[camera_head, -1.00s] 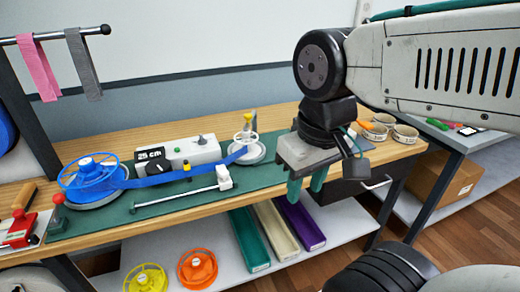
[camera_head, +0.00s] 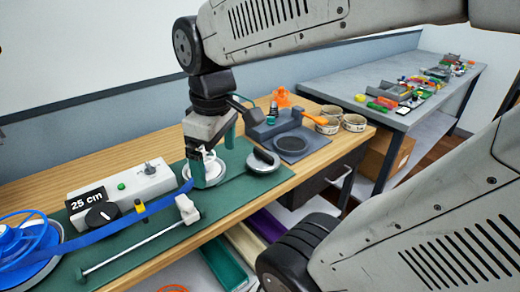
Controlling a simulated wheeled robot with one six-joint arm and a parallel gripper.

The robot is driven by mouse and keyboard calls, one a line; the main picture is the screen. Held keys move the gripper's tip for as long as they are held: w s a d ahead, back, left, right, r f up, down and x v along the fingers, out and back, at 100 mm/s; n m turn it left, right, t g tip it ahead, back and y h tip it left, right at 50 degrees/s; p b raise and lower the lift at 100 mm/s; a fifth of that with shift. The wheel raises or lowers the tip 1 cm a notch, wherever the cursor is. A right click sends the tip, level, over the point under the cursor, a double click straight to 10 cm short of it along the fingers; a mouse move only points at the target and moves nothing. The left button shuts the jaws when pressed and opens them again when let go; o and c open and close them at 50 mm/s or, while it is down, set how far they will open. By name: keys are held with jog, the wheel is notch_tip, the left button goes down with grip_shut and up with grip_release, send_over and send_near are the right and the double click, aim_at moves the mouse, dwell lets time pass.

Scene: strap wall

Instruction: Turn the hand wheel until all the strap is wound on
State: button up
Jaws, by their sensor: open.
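The white hand wheel (camera_head: 209,173) sits on its round base at the right part of the green mat. The blue strap (camera_head: 115,221) runs from the blue reel (camera_head: 18,245) at the left edge, past the white box with the "25 cm" display (camera_head: 86,199), to the hand wheel. The blue reel is cut off by the picture edge.
A white slider on a rod (camera_head: 140,242) lies in front of the strap. A black-handled round tool (camera_head: 262,160) stands just right of the wheel. Further right are a dark round pad (camera_head: 290,144), an orange-handled tool and several tape rolls (camera_head: 331,124). A grey side table (camera_head: 400,90) holds small parts.

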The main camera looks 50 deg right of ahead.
jog(key=w+d+f+n, duration=0.1)
jog(key=w+d+n, duration=0.2)
jog(key=w+d, duration=0.25)
jog(key=n+g, duration=0.1)
jog(key=n, duration=0.7)
send_over(264, 152)
jog(key=f, duration=0.8)
jog(key=shift+a, duration=0.2)
jog(key=shift+d+f+n, duration=0.15)
jog(key=shift+f+n, duration=0.1)
jog(key=shift+n, duration=0.05)
notch_tip(264, 152, down, 7)
jog(key=shift+f, duration=0.2)
jog(key=c, duration=0.9)
